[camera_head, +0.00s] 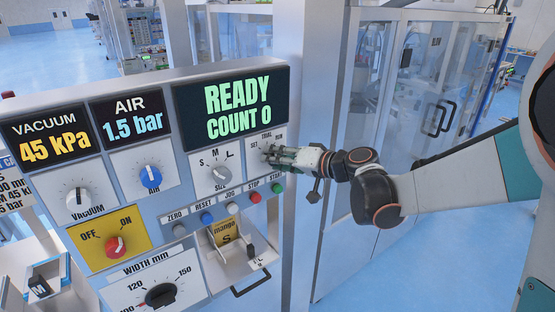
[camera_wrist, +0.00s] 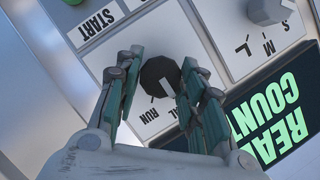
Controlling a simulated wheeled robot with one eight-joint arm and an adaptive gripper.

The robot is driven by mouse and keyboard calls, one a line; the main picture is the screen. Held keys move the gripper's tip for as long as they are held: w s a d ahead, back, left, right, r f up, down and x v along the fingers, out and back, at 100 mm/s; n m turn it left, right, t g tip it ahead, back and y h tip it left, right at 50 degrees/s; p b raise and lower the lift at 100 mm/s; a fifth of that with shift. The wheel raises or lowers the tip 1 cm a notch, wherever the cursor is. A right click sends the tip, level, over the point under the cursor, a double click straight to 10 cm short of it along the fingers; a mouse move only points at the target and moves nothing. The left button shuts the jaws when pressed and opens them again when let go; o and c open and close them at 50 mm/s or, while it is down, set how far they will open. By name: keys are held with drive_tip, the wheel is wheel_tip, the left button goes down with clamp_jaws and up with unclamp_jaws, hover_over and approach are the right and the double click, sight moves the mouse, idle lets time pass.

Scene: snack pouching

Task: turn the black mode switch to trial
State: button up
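The black mode switch (camera_wrist: 160,77) is a round knob with a white pointer line on a white plate (camera_wrist: 186,32). The pointer runs toward the lower right in the wrist view; which mark it meets I cannot tell. The RUN label and part of another label ending in "IAL" show beside the knob. In the head view the plate with SET and TRIAL (camera_head: 267,135) is in sight, but my gripper hides the switch. My gripper (camera_wrist: 163,76) is open, with a finger on each side of the knob; whether they touch it is unclear.
The display (camera_head: 233,105) reads READY, COUNT 0. The SIZE knob (camera_head: 219,175) is left of my gripper. A row of push-buttons, with a red one (camera_head: 255,197) and a green one (camera_head: 276,188), lies just below. A pouch tray (camera_head: 237,262) juts out lower down.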

drive_tip(key=o, duration=0.3)
drive_tip(key=v, duration=1.2)
drive_tip(key=shift+d, duration=0.1)
drive_tip(key=s+d+f+g+h+b, duration=0.1)
drive_tip(key=s+d+f+h+b, duration=0.2)
drive_tip(key=s, duration=0.8)
drive_tip(key=s+d+f+g+h+b, duration=0.1)
drive_tip(key=s+d+f+h+b, duration=0.3)
drive_tip(key=s+d+f+h, duration=0.3)
drive_tip(key=s+f+h, duration=0.1)
drive_tip(key=s+f, duration=0.3)
drive_tip(key=s, duration=0.1)
drive_tip(key=shift+s+f+m, duration=0.15)
drive_tip(key=shift+s+m, duration=0.15)
drive_tip(key=shift+s, duration=0.05)
